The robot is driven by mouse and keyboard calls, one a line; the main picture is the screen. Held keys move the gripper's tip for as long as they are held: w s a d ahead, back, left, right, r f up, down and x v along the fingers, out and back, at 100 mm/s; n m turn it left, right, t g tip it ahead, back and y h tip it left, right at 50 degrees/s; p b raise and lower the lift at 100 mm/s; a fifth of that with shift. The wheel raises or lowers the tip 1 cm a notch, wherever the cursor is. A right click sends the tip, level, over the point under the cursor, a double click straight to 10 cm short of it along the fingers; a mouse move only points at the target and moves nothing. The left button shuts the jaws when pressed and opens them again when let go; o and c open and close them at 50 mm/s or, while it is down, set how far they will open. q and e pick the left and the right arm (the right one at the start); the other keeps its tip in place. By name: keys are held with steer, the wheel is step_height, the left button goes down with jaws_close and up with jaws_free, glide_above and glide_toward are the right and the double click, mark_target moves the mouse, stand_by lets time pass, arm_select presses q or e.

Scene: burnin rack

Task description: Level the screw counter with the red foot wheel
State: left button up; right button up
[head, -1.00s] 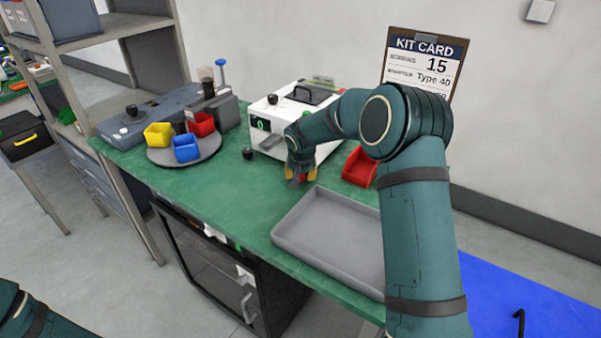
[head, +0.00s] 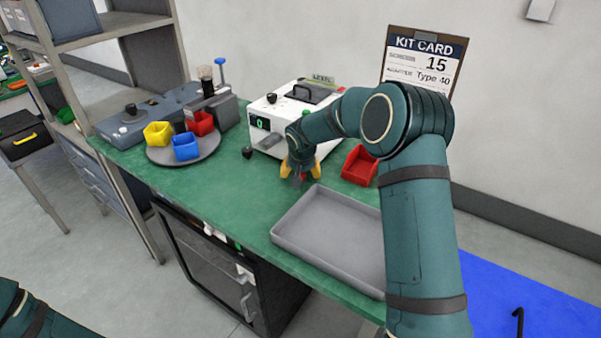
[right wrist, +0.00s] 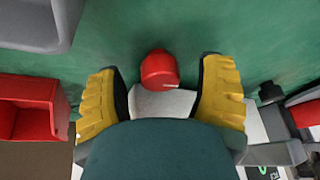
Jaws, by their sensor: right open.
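The screw counter (head: 270,113) is a white box with a black handle on top and a green 0 on its front display. It stands on the green bench, with a small level label (head: 322,79) at its back edge. The red foot wheel (right wrist: 158,70) shows in the right wrist view, at the counter's near corner. My right gripper (head: 301,174) is open, its yellow fingers (right wrist: 220,92) on either side of the wheel with a gap at each side. In the head view my gripper mostly hides the wheel. My left gripper is out of view.
A grey tray (head: 290,228) lies in front of my right gripper, and a red bin (head: 359,166) is just right of it. A round turntable (head: 205,154) with yellow, blue and red bins is to the left. A black foot (head: 247,153) shows at the counter's left corner.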

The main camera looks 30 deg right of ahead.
steer(key=v, duration=1.2)
steer(key=shift+c, duration=0.2)
steer(key=shift+c, duration=1.2)
steer(key=w+a+r+m+g+h+p, duration=0.1)
steer(key=w+a+m+g+h+p, duration=0.25)
steer(key=m+p, duration=0.8)
steer(key=shift+n+y, duration=0.35)
steer(key=x, duration=1.3)
steer(key=shift+w+d, duration=0.15)
steer(key=shift+o, duration=0.2)
jaws_close()
steer(key=shift+b, duration=0.3)
